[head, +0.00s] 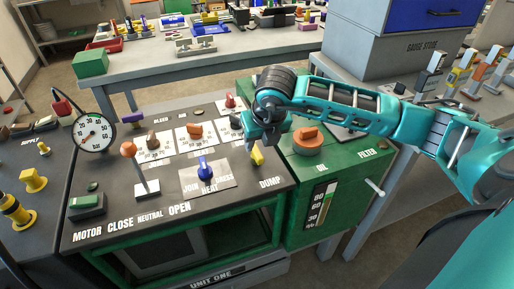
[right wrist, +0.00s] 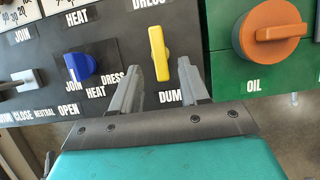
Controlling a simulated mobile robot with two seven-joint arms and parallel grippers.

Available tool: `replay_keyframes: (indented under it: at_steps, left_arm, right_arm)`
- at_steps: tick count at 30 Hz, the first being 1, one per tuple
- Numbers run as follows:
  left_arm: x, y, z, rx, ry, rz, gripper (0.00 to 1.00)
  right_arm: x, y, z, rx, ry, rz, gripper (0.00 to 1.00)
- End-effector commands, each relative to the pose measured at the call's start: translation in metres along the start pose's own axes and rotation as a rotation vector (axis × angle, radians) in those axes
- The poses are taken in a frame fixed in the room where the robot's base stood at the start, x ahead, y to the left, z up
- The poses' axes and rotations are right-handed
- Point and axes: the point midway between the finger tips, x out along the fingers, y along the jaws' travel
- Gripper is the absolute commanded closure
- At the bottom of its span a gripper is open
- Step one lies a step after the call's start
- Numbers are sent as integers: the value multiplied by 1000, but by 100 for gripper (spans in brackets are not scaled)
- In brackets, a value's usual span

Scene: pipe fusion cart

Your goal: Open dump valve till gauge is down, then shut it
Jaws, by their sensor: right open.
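The dump valve is a yellow lever handle (head: 257,156) on the dark sloping panel, above the word DUMP. In the right wrist view the yellow handle (right wrist: 159,57) stands roughly upright between my fingertips. My right gripper (head: 261,142) is open, with one finger on each side of the handle; I cannot tell whether either finger touches it. The round white gauge (head: 95,133) stands at the panel's left edge; its exact needle reading is too small to tell. My left gripper is not in view.
A blue knob (head: 205,168) sits left of the dump handle, and a lever with an orange ball (head: 128,149) stands further left. A green oil tank (head: 345,165) with an orange cap (head: 308,138) adjoins on the right. Several more knobs line the panel behind.

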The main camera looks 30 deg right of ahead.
Motion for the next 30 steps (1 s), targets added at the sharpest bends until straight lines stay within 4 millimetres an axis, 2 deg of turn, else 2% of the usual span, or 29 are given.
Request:
replay_keyframes:
  at_steps: [3, 9, 20, 30]
  left_arm:
    - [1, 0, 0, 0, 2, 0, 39]
    - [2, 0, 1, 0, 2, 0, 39]
    - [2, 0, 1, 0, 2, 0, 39]
    - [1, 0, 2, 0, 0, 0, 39]
  right_arm:
    - [22, 0, -1, 0, 3, 0, 55]
    - [41, 1, 0, -1, 1, 1, 55]
    - [45, 1, 0, -1, 0, 2, 56]
    - [44, 1, 0, -1, 0, 2, 89]
